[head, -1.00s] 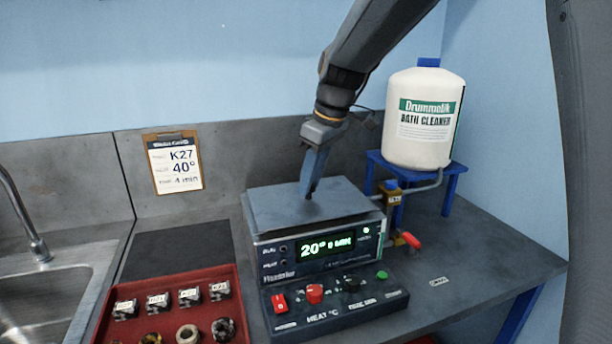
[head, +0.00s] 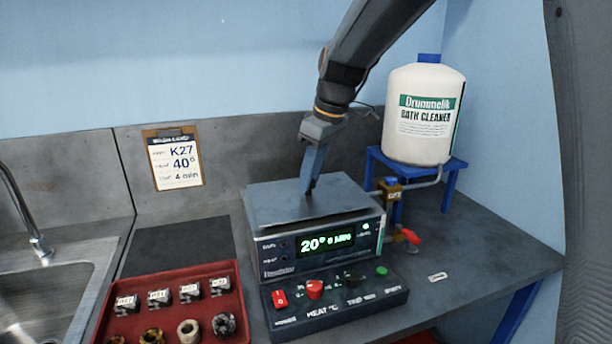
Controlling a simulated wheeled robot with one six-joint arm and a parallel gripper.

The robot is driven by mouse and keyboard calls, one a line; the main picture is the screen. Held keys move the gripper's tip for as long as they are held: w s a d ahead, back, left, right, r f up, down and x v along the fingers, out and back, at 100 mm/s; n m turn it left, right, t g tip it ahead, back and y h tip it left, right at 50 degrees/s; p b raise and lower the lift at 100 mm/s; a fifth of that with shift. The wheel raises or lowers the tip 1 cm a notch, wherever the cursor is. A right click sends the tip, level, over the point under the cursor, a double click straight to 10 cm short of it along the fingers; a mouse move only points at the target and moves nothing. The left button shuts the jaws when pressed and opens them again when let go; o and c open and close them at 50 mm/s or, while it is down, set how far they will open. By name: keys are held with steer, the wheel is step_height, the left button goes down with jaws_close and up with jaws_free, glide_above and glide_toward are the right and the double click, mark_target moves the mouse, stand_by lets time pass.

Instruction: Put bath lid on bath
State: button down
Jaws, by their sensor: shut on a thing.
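The bath (head: 318,244) is a grey box in the middle of the bench, its green display reading 20°. The bath lid (head: 270,203) is a flat grey plate lying over the top of the bath, and it looks level. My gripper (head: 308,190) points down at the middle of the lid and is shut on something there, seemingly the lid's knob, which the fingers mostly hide. The bath's inside is covered from view. I cannot tell whether the lid is fully seated.
A control panel (head: 335,302) with red, black and green controls stands in front of the bath. A red tray (head: 222,268) with several labelled parts and rings is front left, beside a sink (head: 50,295). A white cleaner bottle (head: 422,115) stands on a blue stand (head: 452,168) at right.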

steer(key=shift+f+b, duration=0.3)
steer(key=shift+f, duration=0.3)
stand_by(0.7)
steer(key=c, duration=1.3)
jaws_free()
steer(key=shift+c, duration=0.2)
steer(key=o, duration=0.5)
steer(key=shift+w, duration=0.1)
steer(key=shift+r, duration=0.2)
steer(key=shift+r+p, duration=2.6)
steer(key=shift+r, duration=0.7)
